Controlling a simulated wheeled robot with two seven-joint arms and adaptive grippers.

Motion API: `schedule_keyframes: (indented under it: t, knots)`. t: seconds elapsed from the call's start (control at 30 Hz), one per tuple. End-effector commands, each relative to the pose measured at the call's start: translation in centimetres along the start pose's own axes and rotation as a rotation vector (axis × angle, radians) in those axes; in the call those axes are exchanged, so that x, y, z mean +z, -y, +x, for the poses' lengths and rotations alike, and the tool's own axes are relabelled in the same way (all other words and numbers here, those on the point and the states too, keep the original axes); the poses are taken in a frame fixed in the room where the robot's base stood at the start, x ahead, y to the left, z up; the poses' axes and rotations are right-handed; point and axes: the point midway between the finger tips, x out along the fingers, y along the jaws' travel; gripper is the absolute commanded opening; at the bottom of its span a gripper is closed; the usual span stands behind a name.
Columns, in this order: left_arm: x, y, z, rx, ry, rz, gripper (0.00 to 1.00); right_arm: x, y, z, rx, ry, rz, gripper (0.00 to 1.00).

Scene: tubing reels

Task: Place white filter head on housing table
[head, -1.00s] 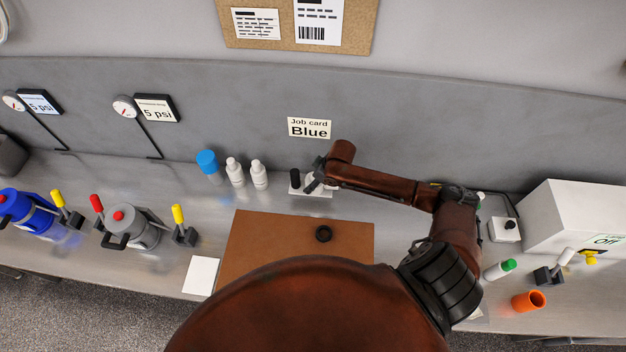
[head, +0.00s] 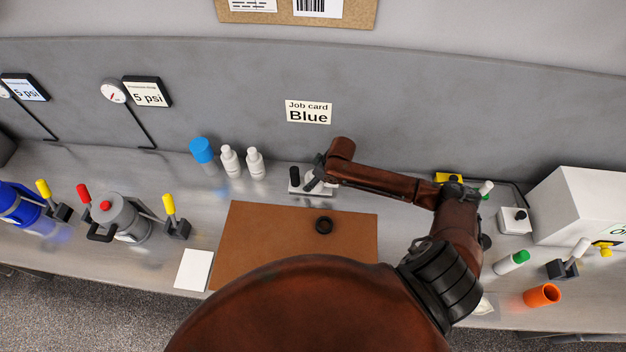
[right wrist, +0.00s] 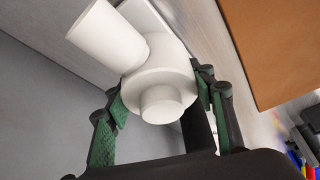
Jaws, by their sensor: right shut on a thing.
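The white filter head (right wrist: 160,80) fills the middle of the right wrist view: a thick white tube, a round flange and a short stub. My right gripper (right wrist: 160,97) is shut on it, with green pads on either side. In the head view, my right gripper (head: 314,178) is at the back of the bench, over a small white base (head: 298,190) carrying a black cylinder (head: 294,175). The gripper mostly hides the filter head there; I cannot tell whether it touches the base. My left gripper is not in view. I cannot tell which surface is the housing table.
Two white bottles (head: 242,164) and a blue-capped one (head: 202,152) stand left. A grey canister (head: 122,218) stands further left. An orange cup (head: 542,295) and white box (head: 585,212) are right.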

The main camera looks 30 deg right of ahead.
Motion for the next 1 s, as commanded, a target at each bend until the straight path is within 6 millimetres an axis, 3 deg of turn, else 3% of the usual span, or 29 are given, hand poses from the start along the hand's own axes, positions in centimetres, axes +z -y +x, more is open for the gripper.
schedule_keyframes:
  t: [0.83, 0.87, 1.0]
  knots:
    - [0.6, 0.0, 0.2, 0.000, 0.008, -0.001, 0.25, 0.3, 0.0, 1.0, 0.000, -0.002, 0.000, 0.11]
    - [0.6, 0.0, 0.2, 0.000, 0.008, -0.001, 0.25, 0.3, 0.0, 1.0, 0.000, -0.002, 0.000, 0.52]
    - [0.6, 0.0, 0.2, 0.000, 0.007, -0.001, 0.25, 0.3, 0.0, 0.9, 0.000, -0.002, 0.000, 0.62]
